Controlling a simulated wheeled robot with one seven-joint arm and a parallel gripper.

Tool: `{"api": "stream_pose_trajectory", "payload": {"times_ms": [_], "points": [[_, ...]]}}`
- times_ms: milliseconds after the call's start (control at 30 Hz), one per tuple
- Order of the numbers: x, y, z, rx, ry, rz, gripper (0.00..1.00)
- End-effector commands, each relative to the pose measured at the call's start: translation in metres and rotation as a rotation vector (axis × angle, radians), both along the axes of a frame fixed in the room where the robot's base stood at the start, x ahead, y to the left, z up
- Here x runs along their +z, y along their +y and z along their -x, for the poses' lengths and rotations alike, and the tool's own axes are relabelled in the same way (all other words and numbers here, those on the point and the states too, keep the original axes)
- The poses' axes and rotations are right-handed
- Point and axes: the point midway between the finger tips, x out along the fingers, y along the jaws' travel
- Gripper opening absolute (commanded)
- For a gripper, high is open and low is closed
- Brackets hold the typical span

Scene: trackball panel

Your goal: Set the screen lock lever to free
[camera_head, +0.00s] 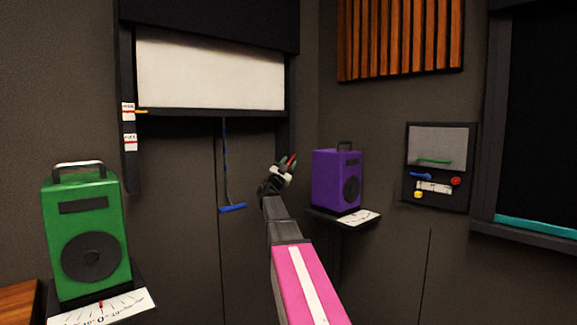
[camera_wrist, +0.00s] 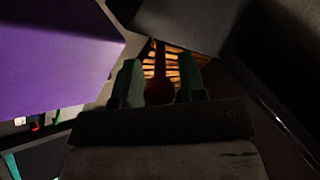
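The label words are too small to read surely.
A white screen (camera_head: 210,70) hangs in the frame, with a blue pull cord (camera_head: 232,207) below. The purple speaker (camera_head: 336,180) stands on a shelf close to my gripper. A green speaker (camera_head: 85,230) stands at the left, below the lever. A control panel (camera_head: 438,150) is at the right.

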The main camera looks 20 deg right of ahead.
Motion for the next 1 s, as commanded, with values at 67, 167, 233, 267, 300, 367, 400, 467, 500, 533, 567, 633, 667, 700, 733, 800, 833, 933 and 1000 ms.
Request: {"api": "stream_pose_trajectory", "payload": {"times_ms": [67,167,233,267,300,367,400,467,500,533,567,633,667,700,733,800,833,933,1000], "points": [[-0.002,0.003,0.002,0.000,0.001,0.000,0.38],[-0.008,0.010,0.007,0.002,0.002,0.000,0.38],[-0.014,0.017,0.013,0.001,0.001,0.000,0.38],[-0.018,0.021,0.016,0.001,0.001,0.000,0.38],[-0.022,0.026,0.019,0.001,0.001,0.000,0.38],[-0.030,0.034,0.025,0.002,0.002,0.000,0.38],[-0.034,0.039,0.028,0.002,0.002,0.000,0.38],[-0.041,0.047,0.033,0.001,0.001,0.000,0.38],[-0.044,0.051,0.036,0.001,0.001,0.000,0.38],[-0.047,0.054,0.038,0.001,0.001,0.000,0.38],[-0.050,0.057,0.040,0.001,0.001,0.000,0.38],[-0.056,0.063,0.044,0.001,0.001,0.000,0.38],[-0.057,0.066,0.045,0.001,0.001,0.000,0.38],[-0.059,0.068,0.046,0.001,0.001,0.000,0.38],[-0.061,0.069,0.047,0.001,0.001,0.000,0.38],[-0.062,0.071,0.049,0.000,0.000,0.000,0.38],[-0.063,0.072,0.049,0.000,0.000,0.000,0.38],[-0.064,0.073,0.049,0.000,-0.001,0.000,0.38],[-0.064,0.073,0.049,0.000,-0.001,0.000,0.38]]}}
